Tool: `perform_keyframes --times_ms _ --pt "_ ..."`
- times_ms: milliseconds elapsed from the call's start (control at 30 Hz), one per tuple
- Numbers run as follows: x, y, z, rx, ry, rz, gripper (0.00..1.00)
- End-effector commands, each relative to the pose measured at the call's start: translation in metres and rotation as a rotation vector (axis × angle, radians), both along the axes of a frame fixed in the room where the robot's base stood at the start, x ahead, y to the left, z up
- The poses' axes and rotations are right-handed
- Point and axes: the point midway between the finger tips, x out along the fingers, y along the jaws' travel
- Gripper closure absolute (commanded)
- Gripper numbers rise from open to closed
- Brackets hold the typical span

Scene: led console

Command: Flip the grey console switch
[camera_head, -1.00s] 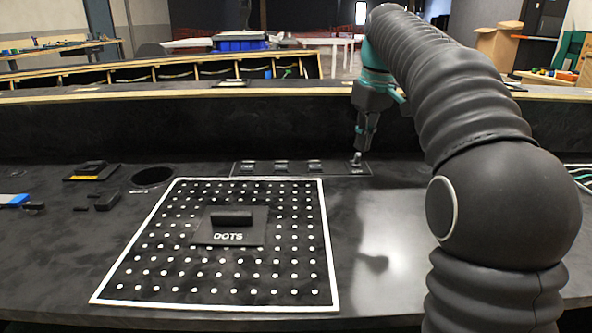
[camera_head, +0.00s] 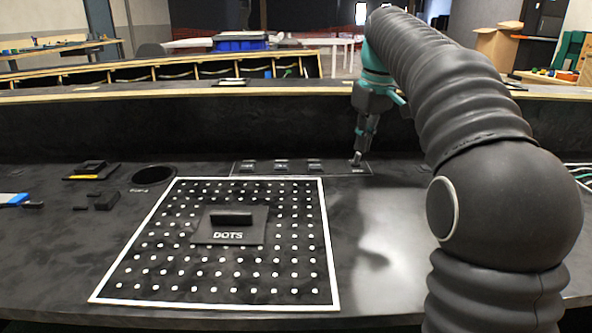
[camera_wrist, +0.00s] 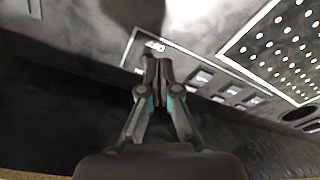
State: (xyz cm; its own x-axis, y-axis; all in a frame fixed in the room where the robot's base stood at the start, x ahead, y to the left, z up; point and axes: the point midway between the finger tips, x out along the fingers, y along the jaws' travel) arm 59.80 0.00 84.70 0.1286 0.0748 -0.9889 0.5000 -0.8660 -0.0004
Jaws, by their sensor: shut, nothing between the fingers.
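A row of several small console switches sits in a thin white outline at the back of the dark console. In the head view, one switch (camera_head: 248,166) is at the left end, and others (camera_head: 281,166) (camera_head: 314,166) lie to its right. My gripper (camera_head: 357,160) is shut and empty, pointing down at the right end of the row. In the wrist view my gripper (camera_wrist: 158,62) covers the end spot beside a small white label (camera_wrist: 155,46), and the neighbouring switches (camera_wrist: 203,76) run off to the right. The switch under my fingertips is hidden; I cannot tell whether they touch it.
A white-bordered dotted panel (camera_head: 215,273) with a raised block (camera_head: 231,218) marked DOTS lies in front of the switches. A round hole (camera_head: 153,175) and small dark blocks (camera_head: 103,200) are at left. A raised back wall (camera_head: 180,128) stands behind the row.

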Motion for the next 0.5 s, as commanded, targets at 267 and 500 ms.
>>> perform_keyframes --times_ms 267,500 --pt "0.000 0.000 -0.008 0.000 -0.001 0.000 1.00" --pt "0.000 0.000 -0.014 0.000 0.000 0.000 1.00"
